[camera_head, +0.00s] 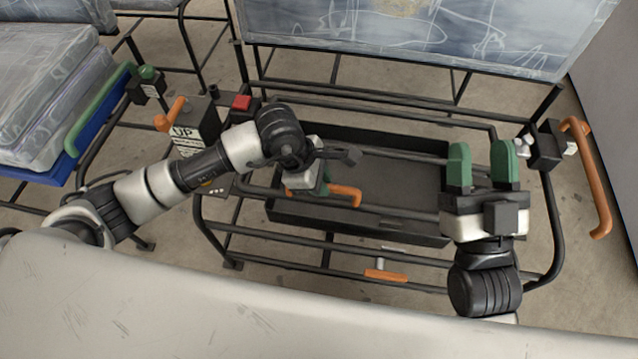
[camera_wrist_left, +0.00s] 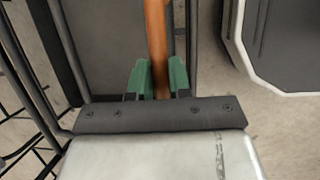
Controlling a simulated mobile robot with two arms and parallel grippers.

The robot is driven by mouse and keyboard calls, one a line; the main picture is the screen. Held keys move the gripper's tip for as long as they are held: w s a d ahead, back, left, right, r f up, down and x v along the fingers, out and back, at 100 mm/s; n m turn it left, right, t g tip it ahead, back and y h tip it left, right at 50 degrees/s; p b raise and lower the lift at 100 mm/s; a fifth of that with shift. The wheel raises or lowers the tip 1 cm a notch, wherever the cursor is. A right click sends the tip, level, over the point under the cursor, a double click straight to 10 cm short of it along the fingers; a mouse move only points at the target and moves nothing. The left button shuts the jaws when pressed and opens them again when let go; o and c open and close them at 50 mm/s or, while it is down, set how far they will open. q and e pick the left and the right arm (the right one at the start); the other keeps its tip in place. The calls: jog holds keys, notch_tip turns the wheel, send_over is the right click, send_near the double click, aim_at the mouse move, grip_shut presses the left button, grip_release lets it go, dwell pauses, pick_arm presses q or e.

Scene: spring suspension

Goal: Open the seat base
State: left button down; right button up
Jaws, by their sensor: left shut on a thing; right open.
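The seat base is a black metal frame with a shallow dark tray (camera_head: 395,183) in its middle, seen in the head view. An orange handle (camera_head: 345,195) sticks out at the tray's left part. My left gripper (camera_head: 325,185) is shut on this handle. In the left wrist view the green fingers of the left gripper (camera_wrist_left: 158,80) stand on both sides of the orange bar (camera_wrist_left: 156,40). My right gripper (camera_head: 482,163) is open and empty, with its green fingers apart above the right end of the tray.
A control box marked UP (camera_head: 190,135) with an orange lever (camera_head: 170,115) and a red button (camera_head: 241,102) is at the left. An orange side handle (camera_head: 590,180) is at the right, and an orange lever (camera_head: 386,275) is at the front bar.

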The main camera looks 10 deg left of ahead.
pick_arm(q)
jog(key=w+r+g+p, duration=0.1)
jog(key=w+r+p, duration=0.1)
jog(key=w+r, duration=0.2)
jog(key=w+r+g+p, duration=0.1)
jog(key=w+r, duration=0.3)
jog(key=r, duration=0.6)
jog(key=shift+w+n+g+p, duration=0.3)
jog(key=shift+w+p, duration=0.1)
jog(key=shift+p, duration=0.5)
pick_arm(e)
jog(key=s+d+f+g+h, duration=0.1)
jog(key=f+g+h, duration=0.1)
jog(key=f+g, duration=0.5)
jog(key=s+d+f+g+h, duration=0.1)
jog(key=d+f+g+h, duration=0.1)
jog(key=f+g, duration=0.5)
jog(key=shift+s+d+f+m+h, duration=0.15)
jog(key=shift+s+f+m+h, duration=0.15)
jog(key=shift+s+h, duration=0.1)
pick_arm(q)
jog(key=shift+a, duration=0.1)
